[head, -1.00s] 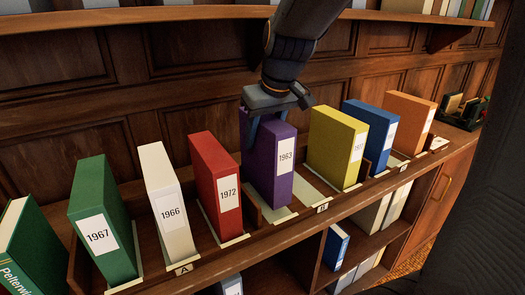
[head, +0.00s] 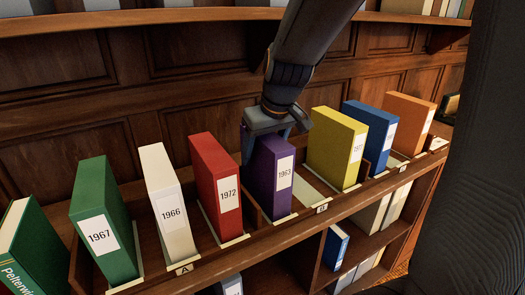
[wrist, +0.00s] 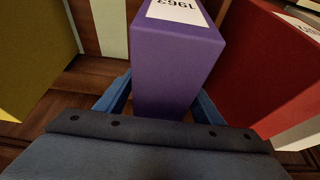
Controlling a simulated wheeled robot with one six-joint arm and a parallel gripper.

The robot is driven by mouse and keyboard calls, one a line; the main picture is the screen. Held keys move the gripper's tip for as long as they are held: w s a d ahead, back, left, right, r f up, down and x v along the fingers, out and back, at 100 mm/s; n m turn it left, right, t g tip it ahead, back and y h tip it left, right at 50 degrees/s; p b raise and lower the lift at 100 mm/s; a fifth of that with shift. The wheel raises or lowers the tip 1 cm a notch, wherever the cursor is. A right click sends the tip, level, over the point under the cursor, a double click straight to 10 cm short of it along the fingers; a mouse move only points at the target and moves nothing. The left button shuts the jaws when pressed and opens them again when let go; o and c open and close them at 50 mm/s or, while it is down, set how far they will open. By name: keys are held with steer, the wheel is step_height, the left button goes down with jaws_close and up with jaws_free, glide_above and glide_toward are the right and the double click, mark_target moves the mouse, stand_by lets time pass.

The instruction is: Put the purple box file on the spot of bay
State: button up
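The purple box file (head: 268,185), labelled 1963, stands upright on the left spot of bay B, whose tag (head: 322,208) is on the shelf edge. A strip of its pale spot mat (head: 286,218) shows at its foot. My gripper (head: 274,143) is over the top of the file, with one blue finger on each side of it. The fingers look spread a little wider than the file, so the gripper appears open around it. In the wrist view the purple file (wrist: 170,65) stands between the fingers, its label towards the top of the picture.
A red file (head: 216,185) stands to the left, beyond a divider. An empty pale spot (head: 318,188) lies between the purple file and the yellow file (head: 338,148). White, green, blue and orange files stand along the shelf. A wooden panelled wall rises behind.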

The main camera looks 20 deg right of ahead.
steer(key=shift+r, duration=0.1)
steer(key=b+v, duration=0.1)
steer(key=v, duration=1.1)
